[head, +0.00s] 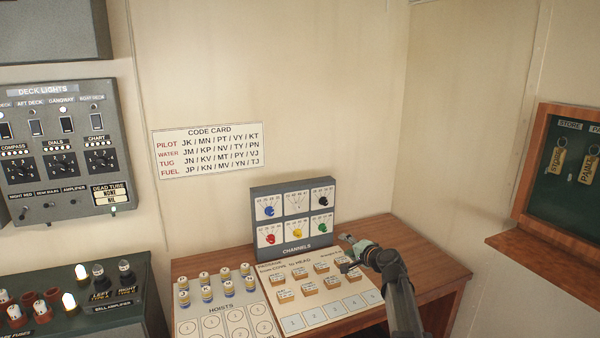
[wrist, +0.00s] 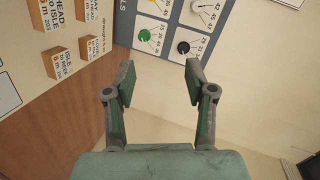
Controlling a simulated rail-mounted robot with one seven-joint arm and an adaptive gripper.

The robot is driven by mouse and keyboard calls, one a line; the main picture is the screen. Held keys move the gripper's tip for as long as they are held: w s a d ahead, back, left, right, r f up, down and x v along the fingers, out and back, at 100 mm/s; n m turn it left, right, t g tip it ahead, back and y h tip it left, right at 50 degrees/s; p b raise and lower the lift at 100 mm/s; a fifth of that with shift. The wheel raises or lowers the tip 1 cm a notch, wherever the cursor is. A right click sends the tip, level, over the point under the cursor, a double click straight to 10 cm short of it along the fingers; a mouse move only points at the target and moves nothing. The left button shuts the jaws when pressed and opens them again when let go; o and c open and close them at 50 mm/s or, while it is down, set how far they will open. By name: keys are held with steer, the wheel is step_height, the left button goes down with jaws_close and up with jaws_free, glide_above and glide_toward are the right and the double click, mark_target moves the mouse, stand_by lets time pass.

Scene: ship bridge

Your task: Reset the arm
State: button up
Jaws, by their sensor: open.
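My gripper (head: 352,248) is over the right part of the wooden desk (head: 425,246), near the right edge of the passage board (head: 338,312). In the wrist view my gripper (wrist: 158,82) has its two fingers wide apart with nothing between them. Beyond the fingertips is the grey channels panel (head: 297,250), with its green knob (wrist: 144,35) and black knob (wrist: 183,47) showing. My arm reaches in from the lower right of the head view.
Small wooden blocks (head: 306,282) stand on the passage board. Several battery-like cylinders (head: 207,293) stand on the hoists board (head: 215,328). A code card (head: 208,151) hangs on the wall. A key cabinet (head: 521,182) is at right, and switch panels are at left. The air above the desk is clear.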

steer(key=s+a+f+n+g+h, duration=0.1)
steer(key=s+a+f+n+g, duration=0.15)
steer(key=s+f, duration=0.7)
steer(key=s+a+f+n+g+h, duration=0.1)
steer(key=s+a+f+n+g, duration=0.2)
steer(key=s+f, duration=0.65)
steer(key=s+d+f+n+g+h, duration=0.2)
steer(key=s+d+f+g, duration=0.15)
steer(key=s+f, duration=0.45)
steer(key=s+d+f+n+g+h, duration=0.3)
steer(key=s+f+g, duration=0.15)
steer(key=s, duration=0.75)
steer(key=s+f+g+b, duration=0.6)
steer(key=s+f+b, duration=0.4)
steer(key=s+f, duration=1.9)
steer(key=shift+a, duration=0.15)
steer(key=shift+m+g, duration=0.25)
